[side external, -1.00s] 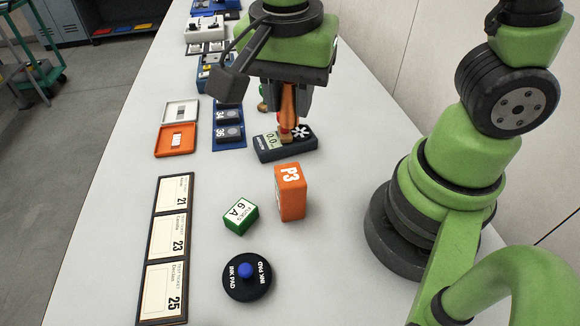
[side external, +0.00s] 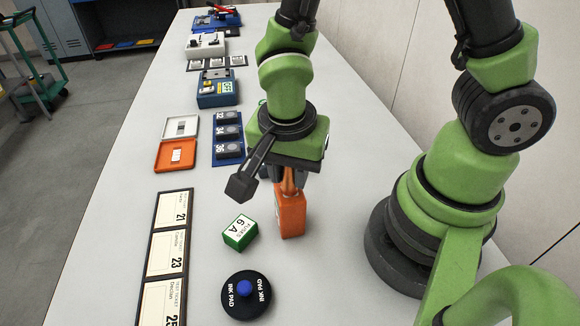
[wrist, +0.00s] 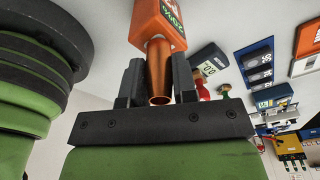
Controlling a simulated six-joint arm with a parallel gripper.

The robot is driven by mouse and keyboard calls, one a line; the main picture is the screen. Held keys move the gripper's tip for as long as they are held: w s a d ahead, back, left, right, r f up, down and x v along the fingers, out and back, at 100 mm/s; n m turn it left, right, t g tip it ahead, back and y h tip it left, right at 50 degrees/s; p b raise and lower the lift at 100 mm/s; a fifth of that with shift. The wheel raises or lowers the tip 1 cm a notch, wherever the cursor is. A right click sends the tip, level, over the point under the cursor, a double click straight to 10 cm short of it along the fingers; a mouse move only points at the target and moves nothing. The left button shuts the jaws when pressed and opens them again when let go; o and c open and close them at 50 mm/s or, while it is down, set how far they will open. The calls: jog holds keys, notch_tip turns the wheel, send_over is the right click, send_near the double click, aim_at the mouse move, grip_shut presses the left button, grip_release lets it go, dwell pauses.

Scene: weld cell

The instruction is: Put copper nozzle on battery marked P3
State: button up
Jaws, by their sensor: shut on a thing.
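The copper nozzle (side external: 289,181) is held upright in my gripper (side external: 286,173), directly over the battery marked P3 (side external: 291,218). In the wrist view the nozzle (wrist: 159,72) sits between the two dark jaws of my gripper (wrist: 158,66), which are shut on it. The orange battery (wrist: 151,18) shows just beyond the nozzle's far end. The nozzle's lower end meets the battery's top in the picture; I cannot tell whether they touch.
A green fuse box (side external: 240,233) stands close left of the battery, and a black ink pad (side external: 246,294) lies nearer the camera. Ticket cards (side external: 168,256) lie along the left. The dark meter (wrist: 207,60) shows in the wrist view. Bare table lies right of the battery.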

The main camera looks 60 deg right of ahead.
aim_at(287, 176)
jog(key=shift+f, duration=0.1)
jog(key=o, duration=0.9)
notch_tip(287, 176, up, 12)
jog(key=a, duration=0.1)
jog(key=shift+s+d+r+n+t+y, duration=0.55)
jog(key=shift+s+d+r+n+t, duration=0.55)
jog(key=shift+r+n, duration=0.5)
jog(key=shift+s+d+r+n+t+y, duration=0.6)
jog(key=shift+s+d+r+n+t, duration=0.45)
jog(key=shift+n, duration=0.9)
jog(key=shift+s+d+r+n+t+y, duration=0.55)
jog(key=shift+s+d+r+n+t, duration=0.35)
jog(key=shift+r+n+t, duration=0.6)
jog(key=shift+a+r+n+g, duration=0.1)
jog(key=shift+n+g, duration=0.15)
